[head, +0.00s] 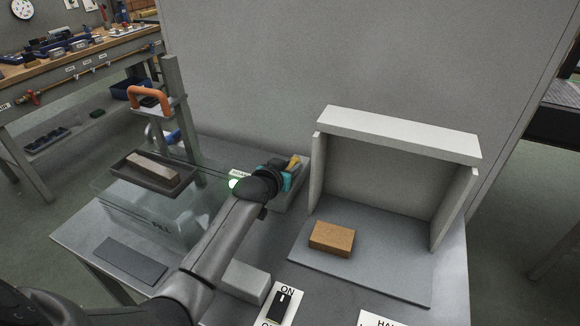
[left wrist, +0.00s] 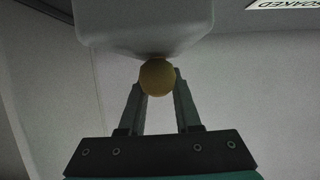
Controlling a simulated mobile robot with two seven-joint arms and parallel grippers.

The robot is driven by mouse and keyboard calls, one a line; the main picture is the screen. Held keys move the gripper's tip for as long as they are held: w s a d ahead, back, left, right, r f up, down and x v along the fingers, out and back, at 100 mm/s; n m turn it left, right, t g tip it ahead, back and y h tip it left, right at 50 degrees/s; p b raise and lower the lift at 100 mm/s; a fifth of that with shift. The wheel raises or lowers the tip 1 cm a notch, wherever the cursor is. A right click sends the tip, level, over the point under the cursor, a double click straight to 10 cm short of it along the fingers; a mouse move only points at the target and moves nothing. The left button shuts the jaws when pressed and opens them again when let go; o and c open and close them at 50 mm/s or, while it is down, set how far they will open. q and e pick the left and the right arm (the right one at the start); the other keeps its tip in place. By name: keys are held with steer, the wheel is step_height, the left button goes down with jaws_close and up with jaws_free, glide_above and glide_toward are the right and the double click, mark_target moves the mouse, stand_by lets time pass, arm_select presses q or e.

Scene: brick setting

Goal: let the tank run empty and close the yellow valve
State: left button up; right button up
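The glass tank (head: 150,215), with lettering that looks like "FILL" on its side, stands on the left of the bench. I cannot make out a water level in it. My left arm reaches across the bench to the grey block by the back wall. The yellow valve (head: 295,161) shows just past my left gripper (head: 289,172). In the left wrist view the valve's round yellow knob (left wrist: 157,77) sits between the fingertips (left wrist: 160,90), which appear to touch it on both sides. My right gripper is not in view.
A dark tray (head: 125,168) with a pale brick (head: 153,168) sits over the tank, below an orange handle (head: 150,97). A green light (head: 236,184) glows beside my wrist. An ON switch (head: 280,304) is at the front.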

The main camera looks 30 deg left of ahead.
arm_select(q)
jaws_close()
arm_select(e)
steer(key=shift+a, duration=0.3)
arm_select(q)
steer(key=shift+r+m+h, duration=0.1)
steer(key=shift+m+h, duration=0.3)
steer(key=shift+h, duration=0.4)
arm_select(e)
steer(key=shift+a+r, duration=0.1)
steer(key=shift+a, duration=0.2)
arm_select(q)
steer(key=shift+m+h, duration=0.3)
steer(key=shift+m, duration=0.2)
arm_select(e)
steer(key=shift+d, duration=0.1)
